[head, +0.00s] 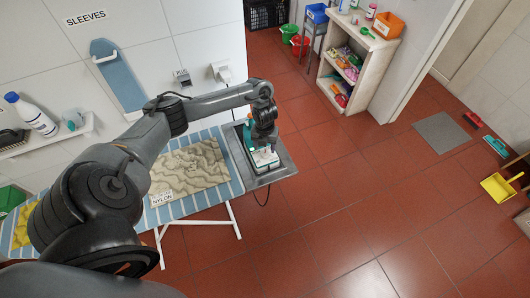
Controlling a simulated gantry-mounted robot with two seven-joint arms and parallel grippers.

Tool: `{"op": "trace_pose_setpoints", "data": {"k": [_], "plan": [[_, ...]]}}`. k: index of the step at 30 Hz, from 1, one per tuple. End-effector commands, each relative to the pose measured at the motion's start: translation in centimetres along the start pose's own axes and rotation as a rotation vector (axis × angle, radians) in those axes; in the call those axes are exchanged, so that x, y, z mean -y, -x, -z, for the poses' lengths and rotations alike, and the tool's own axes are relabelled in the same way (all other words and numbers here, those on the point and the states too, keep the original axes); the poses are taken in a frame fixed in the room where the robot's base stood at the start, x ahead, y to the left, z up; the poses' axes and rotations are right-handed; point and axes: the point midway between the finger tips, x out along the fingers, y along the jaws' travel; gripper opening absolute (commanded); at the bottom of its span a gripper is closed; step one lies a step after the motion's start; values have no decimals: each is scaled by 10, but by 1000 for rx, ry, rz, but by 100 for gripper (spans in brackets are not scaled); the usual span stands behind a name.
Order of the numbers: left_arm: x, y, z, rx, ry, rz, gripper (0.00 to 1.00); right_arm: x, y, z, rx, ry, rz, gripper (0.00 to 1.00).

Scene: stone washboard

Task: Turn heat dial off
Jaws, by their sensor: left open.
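A small iron (264,159) with a white and teal body stands on the grey metal rest (284,168) at the right end of the ironing board (228,187). My left gripper (264,141) is open and reaches down over the iron from above. Its fingers overlap the iron's upper part, and I cannot tell whether they touch it. The heat dial is too small or hidden behind the gripper to make out. My right gripper is not in view.
A patterned beige cloth (190,168) with a "NYLON" label (162,199) lies on the board. A wall socket (222,72) is behind. A shelf (357,60) stands at the back; the red tiled floor at right is mostly clear.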

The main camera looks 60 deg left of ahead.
Motion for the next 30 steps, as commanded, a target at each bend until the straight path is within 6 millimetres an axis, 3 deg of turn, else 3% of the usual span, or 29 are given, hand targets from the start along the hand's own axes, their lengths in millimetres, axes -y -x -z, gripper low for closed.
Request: {"op": "trace_pose_setpoints", "data": {"k": [9,21,30], "plan": [[0,-35,0,0,0,0,59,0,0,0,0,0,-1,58],[0,-40,0,1,0,0,59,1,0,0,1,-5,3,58],[0,-40,0,1,0,0,15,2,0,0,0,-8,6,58]]}}
